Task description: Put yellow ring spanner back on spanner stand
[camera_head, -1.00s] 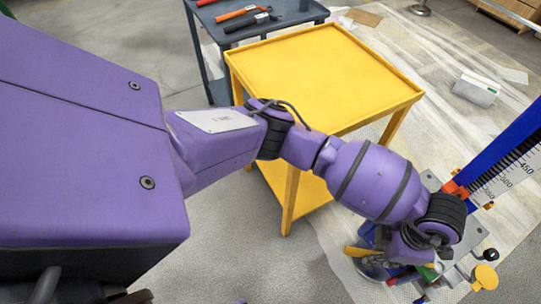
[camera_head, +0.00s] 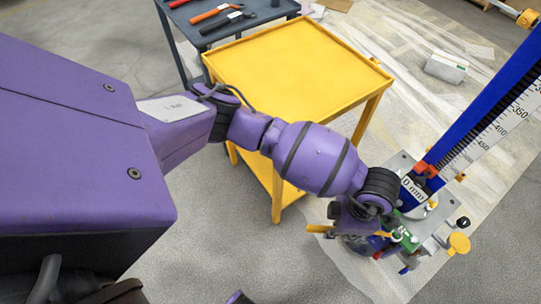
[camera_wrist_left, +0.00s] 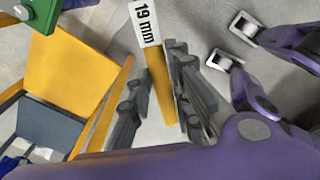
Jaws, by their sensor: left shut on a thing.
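The yellow ring spanner (camera_wrist_left: 160,78) runs lengthwise between the dark fingers of my left gripper (camera_wrist_left: 161,85) in the left wrist view. Its white label reads "19 mm". My left gripper is shut on its handle; the ring ends are not clear. In the head view, my left gripper (camera_head: 348,222) is low beside the blue column, and a short yellow end of the spanner (camera_head: 320,229) sticks out to its left. I cannot pick out the spanner stand with certainty. My right gripper does not show.
A blue column with a millimetre scale (camera_head: 490,105) rises at the right. A grey plate (camera_head: 402,163) and a yellow knob (camera_head: 459,243) are near its foot. A yellow trolley (camera_head: 300,65) with a bare top stands behind my left arm. A dark trolley (camera_head: 215,45) holds tools.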

